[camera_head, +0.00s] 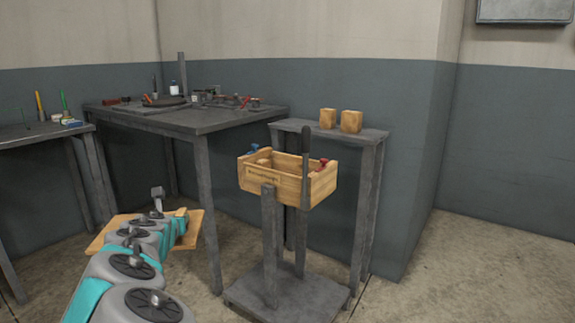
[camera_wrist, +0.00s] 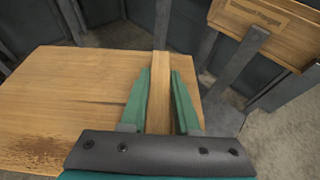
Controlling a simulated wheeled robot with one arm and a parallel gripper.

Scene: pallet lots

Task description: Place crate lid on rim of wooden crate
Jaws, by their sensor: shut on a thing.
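The crate lid (camera_head: 108,232) is a flat light-wood board with a raised batten, seen at the lower left of the head view. In the wrist view the lid (camera_wrist: 60,110) fills the left and middle, and its batten (camera_wrist: 161,72) runs between my jaws. My gripper (camera_wrist: 161,100) is shut on this batten, with a green finger on each side. In the head view my arm partly hides the lid. The wooden crate (camera_head: 262,183) is open-topped and sits on a grey stand, to the right of the lid and apart from it. The crate's printed side (camera_wrist: 255,25) shows at the wrist view's upper right.
The grey stand (camera_head: 268,245) has upright posts, and one dark post (camera_head: 305,165) rises above the crate rim. Tools lie on a grey table (camera_head: 190,121) behind. Two wooden blocks (camera_head: 340,120) stand on a narrow table (camera_head: 371,135). Floor at the right is clear.

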